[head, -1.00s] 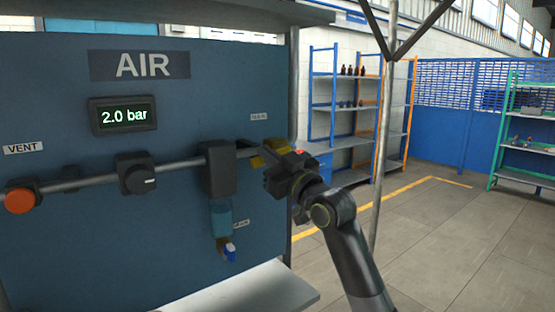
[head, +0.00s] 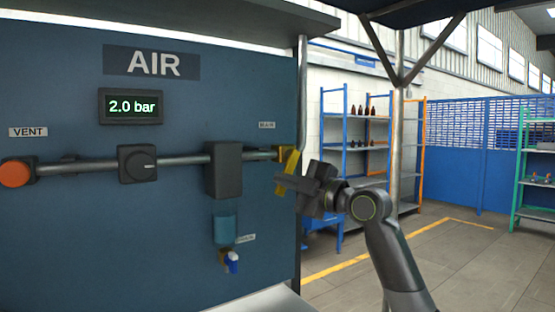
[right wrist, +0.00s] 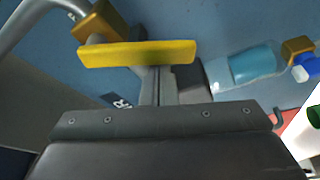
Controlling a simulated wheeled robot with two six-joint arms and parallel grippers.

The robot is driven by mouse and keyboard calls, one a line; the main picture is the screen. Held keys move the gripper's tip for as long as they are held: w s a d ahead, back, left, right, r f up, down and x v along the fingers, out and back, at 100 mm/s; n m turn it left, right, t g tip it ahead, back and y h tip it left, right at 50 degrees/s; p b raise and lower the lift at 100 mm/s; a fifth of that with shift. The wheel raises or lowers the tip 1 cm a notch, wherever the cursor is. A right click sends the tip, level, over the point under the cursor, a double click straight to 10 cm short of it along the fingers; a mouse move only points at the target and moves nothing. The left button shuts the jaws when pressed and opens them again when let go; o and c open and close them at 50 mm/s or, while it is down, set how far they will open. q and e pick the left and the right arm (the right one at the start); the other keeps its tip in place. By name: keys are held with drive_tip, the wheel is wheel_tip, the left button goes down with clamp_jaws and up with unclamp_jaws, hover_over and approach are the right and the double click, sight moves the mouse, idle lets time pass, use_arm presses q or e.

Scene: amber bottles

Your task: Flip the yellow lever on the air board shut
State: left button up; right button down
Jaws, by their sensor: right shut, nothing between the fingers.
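The yellow lever (head: 291,168) sits on the brass valve (head: 279,153) at the right end of the pipe on the blue air board (head: 75,235). It points steeply down, across the line of the pipe. In the right wrist view the lever (right wrist: 140,54) lies crosswise just beyond my fingertips, below the brass valve body (right wrist: 100,22). My right gripper (head: 281,184) is shut and empty, close beside the lever's lower part. It also shows in the right wrist view (right wrist: 157,72). I cannot tell whether it touches the lever. My left gripper is out of view.
The display (head: 131,106) reads 2.0 bar. Along the pipe are an orange vent knob (head: 16,173), a black knob (head: 138,163) and a dark block (head: 223,169) with a clear blue bowl (head: 225,228) below. A metal post (head: 398,130) stands right of the board.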

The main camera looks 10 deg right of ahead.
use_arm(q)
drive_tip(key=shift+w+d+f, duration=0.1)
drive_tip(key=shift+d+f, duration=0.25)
use_arm(e)
drive_tip(key=d+n, duration=0.1)
drive_tip(key=n, duration=0.1)
drive_tip(key=w+d+f+n+g, duration=0.1)
drive_tip(key=n, duration=0.1)
drive_tip(key=shift+d+f, duration=0.15)
drive_tip(key=shift+d, duration=0.2)
idle(0.3)
